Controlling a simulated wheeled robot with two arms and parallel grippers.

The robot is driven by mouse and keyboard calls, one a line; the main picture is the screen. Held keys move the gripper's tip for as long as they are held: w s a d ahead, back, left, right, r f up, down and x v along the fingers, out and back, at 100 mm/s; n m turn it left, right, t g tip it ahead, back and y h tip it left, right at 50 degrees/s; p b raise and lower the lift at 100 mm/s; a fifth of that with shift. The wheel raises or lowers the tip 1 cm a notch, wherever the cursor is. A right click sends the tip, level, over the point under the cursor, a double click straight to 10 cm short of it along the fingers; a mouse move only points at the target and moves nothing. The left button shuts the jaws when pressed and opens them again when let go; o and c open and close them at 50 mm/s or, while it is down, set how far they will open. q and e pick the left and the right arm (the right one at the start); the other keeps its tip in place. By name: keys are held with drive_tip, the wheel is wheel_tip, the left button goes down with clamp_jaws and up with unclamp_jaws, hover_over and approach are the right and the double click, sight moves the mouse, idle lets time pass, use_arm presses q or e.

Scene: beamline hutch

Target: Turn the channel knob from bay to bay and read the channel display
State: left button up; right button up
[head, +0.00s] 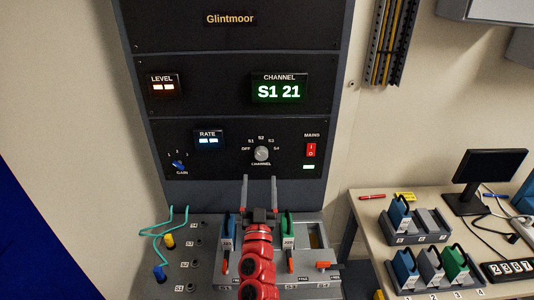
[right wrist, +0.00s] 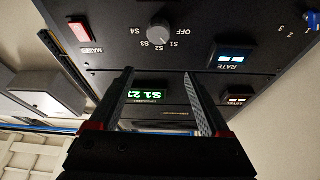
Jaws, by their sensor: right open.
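The grey round channel knob (head: 262,154) sits on the black lower panel, ringed by the labels OFF, S1, S2, S3 and S4. Its pointer is too small to read surely. The channel display (head: 279,88) above it is lit green and reads "S1 21". My right gripper (head: 260,181) is open and empty, with its two fingers upright below the knob, apart from it. In the right wrist view, upside down, the knob (right wrist: 159,33) lies beyond the fingertips (right wrist: 158,74), and the display (right wrist: 147,96) shows between the fingers. My left gripper is not in view.
A red mains switch (head: 311,150) is right of the knob; a blue gain switch (head: 179,165) and rate display (head: 208,140) are left. Below, the grey sloping desk (head: 205,278) carries blue and green modules and teal cables. A side table (head: 372,208) holds more modules and a monitor.

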sight(260, 158)
drive_tip(key=w, duration=0.3)
drive_tip(key=w+p, duration=0.1)
drive_tip(key=w, duration=0.6)
drive_tip(key=shift+d+p, duration=0.25)
drive_tip(key=shift+p, duration=0.1)
drive_tip(key=shift+w+r+p, duration=0.25)
drive_tip(key=shift+w+p, duration=0.05)
drive_tip(key=shift+w, duration=0.25)
clamp_jaws()
drive_tip(key=shift+m, duration=0.3)
drive_tip(key=m+h, duration=0.1)
drive_tip(key=m, duration=0.1)
drive_tip(key=m+h, duration=0.2)
drive_tip(key=m, duration=0.1)
drive_tip(key=shift+f+m+g+b, duration=0.1)
drive_tip(key=shift+m+g+b, duration=0.2)
drive_tip(key=shift+g+b, duration=0.1)
drive_tip(key=shift+a+m+g+h+b, duration=0.15)
drive_tip(key=shift+m+g+h+b, duration=0.25)
drive_tip(key=shift+m, duration=0.7)
drive_tip(key=shift+a+m+g+h+b, duration=0.1)
drive_tip(key=shift+m+g+h, duration=0.1)
drive_tip(key=shift+m+h, duration=0.65)
drive_tip(key=shift+m+y, duration=0.25)
drive_tip(key=shift+m, duration=0.4)
